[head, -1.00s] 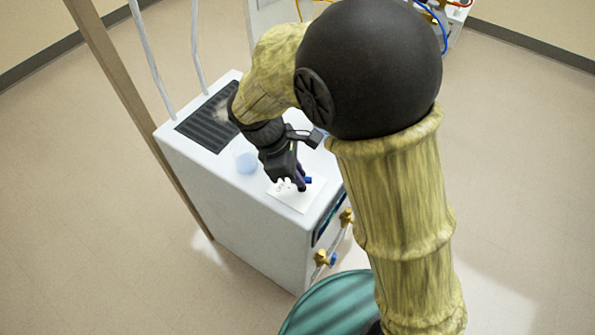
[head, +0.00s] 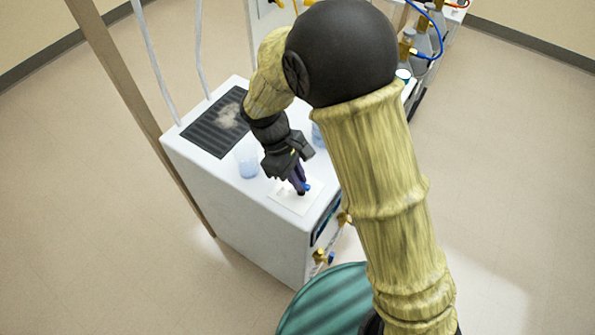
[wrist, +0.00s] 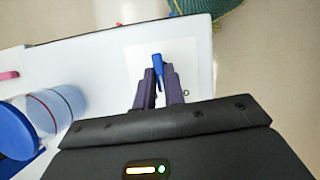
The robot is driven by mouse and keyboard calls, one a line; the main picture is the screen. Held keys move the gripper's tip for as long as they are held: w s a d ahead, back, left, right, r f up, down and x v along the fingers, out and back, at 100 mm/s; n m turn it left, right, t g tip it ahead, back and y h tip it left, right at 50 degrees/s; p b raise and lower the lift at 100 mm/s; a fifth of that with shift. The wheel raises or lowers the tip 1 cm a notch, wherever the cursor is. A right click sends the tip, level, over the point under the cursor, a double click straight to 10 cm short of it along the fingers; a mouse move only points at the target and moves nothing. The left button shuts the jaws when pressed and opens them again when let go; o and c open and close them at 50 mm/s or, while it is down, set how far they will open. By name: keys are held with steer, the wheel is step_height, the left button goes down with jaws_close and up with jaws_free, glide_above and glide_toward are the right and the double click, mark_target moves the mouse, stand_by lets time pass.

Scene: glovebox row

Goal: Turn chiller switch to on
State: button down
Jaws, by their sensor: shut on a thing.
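The chiller (head: 235,215) is a white box-shaped unit with a dark vent grille on top. A white label plate (head: 285,200) lies on its top near the front edge. A small blue switch handle (head: 307,187) stands on this plate, and it also shows in the wrist view (wrist: 158,65). My gripper (head: 300,188) reaches down over the plate. In the wrist view its two dark purple fingers (wrist: 158,92) are closed on the blue switch handle, whose tip sticks out beyond them. The fingers hide part of the handle. The label's lettering is not readable now.
A clear cup (head: 247,162) stands on the chiller top left of my gripper. A blue-lidded container (wrist: 15,135) is at the left in the wrist view. Brass valves (head: 322,257) project from the chiller's front. A teal round object (head: 325,300) stands nearby.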

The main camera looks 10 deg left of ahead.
steer(key=shift+m, duration=0.5)
steer(key=c, duration=1.5)
jaws_free()
steer(key=shift+r, duration=0.1)
steer(key=v, duration=1.1)
steer(key=p+v, duration=0.1)
steer(key=v, duration=0.5)
steer(key=shift+w+d+r, duration=0.1)
steer(key=shift+w+r, duration=0.05)
steer(key=shift+w, duration=0.15)
